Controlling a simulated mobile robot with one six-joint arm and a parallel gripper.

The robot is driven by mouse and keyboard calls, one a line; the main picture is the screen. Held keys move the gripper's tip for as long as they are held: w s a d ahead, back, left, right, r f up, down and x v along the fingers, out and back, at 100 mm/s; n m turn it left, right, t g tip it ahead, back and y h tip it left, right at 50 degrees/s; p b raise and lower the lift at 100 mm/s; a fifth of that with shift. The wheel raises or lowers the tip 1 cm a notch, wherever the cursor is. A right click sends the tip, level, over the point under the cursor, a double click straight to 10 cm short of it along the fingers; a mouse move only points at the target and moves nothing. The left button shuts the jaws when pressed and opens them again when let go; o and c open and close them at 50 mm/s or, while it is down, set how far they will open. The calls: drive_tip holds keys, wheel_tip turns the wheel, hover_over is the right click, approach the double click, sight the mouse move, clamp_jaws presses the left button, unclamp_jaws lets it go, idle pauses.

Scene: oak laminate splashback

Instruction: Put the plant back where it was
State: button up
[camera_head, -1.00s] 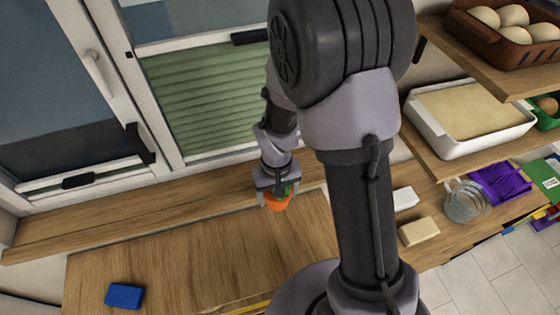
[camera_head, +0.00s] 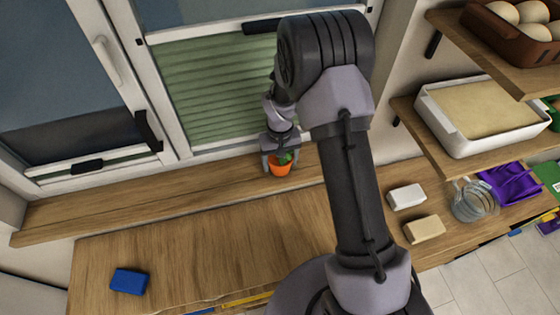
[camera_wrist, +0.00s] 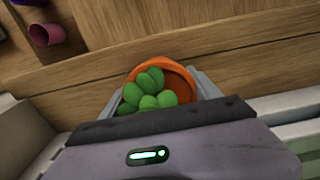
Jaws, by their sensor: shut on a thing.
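The plant (camera_head: 281,167) is a small green succulent in an orange pot, at the wooden window sill (camera_head: 130,199) in the head view. My gripper (camera_head: 279,163) is shut on the orange pot from above, one finger on each side. In the wrist view the green leaves (camera_wrist: 150,92) and the orange rim (camera_wrist: 182,75) show between the fingers. The pot looks upright and over the sill. I cannot tell whether its base touches the sill.
A blue block (camera_head: 129,281) lies on the wooden counter (camera_head: 200,255) at left. A white block (camera_head: 406,196), a beige block (camera_head: 424,229) and a glass jug (camera_head: 473,201) stand at right. Shelves (camera_head: 440,150) jut out there. The window with a green blind (camera_head: 215,90) rises behind the sill.

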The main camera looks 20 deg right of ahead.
drive_tip(key=shift+f, duration=0.2)
drive_tip(key=o, duration=1.7)
drive_tip(key=shift+o, duration=0.2)
drive_tip(key=shift+r, duration=0.15)
drive_tip(key=r+p, duration=0.1)
drive_tip(key=r, duration=0.6)
drive_tip(key=r+p, duration=0.1)
drive_tip(key=r, duration=0.6)
drive_tip(key=shift+s+a+r, duration=0.1)
drive_tip(key=shift+s+r, duration=0.1)
drive_tip(key=shift+r, duration=0.15)
drive_tip(key=s+a+r+m+t, duration=0.1)
drive_tip(key=s+r, duration=0.2)
drive_tip(key=r, duration=0.2)
drive_tip(key=s+r+m+t, duration=0.1)
drive_tip(key=s+r, duration=0.2)
drive_tip(key=r, duration=0.3)
drive_tip(key=s+a+r+m+t+y, duration=0.1)
drive_tip(key=s+r, duration=0.3)
drive_tip(key=s, duration=0.5)
drive_tip(key=s+a+r+m+t+y, duration=0.1)
drive_tip(key=s+r, duration=0.3)
drive_tip(key=s, duration=0.5)
drive_tip(key=shift+a+t, duration=0.35)
drive_tip(key=shift+t, duration=0.55)
